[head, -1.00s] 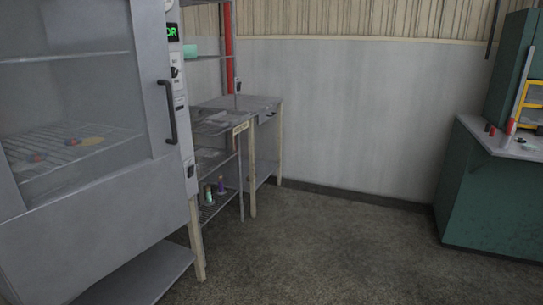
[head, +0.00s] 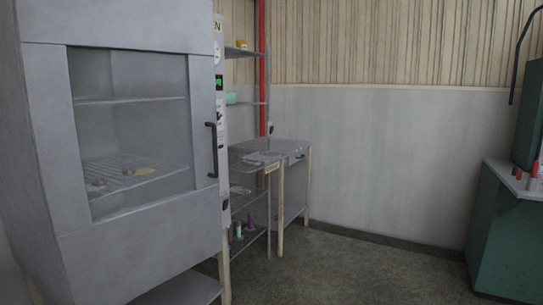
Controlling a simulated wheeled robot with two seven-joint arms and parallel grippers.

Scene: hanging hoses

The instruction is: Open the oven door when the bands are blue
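The grey oven (head: 130,33) stands at the left, its door (head: 140,235) shut. A black vertical handle (head: 213,150) is on the door's right side. Through the door window, small pieces lie on a wire rack (head: 150,172): a tan one (head: 140,171) and a brownish one (head: 98,183) to its left. They are small and dim behind the glass; I cannot make out blue bands on them. A small display (head: 219,83) on the panel right of the door is lit green, too small to read. Neither of my grippers is in view.
A shelf rack beside the oven holds a turquoise item (head: 232,98) and small bottles (head: 250,223) low down. A grey table (head: 285,150) stands behind it. A green cabinet (head: 510,235) is at the right edge. The floor (head: 360,275) between is open.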

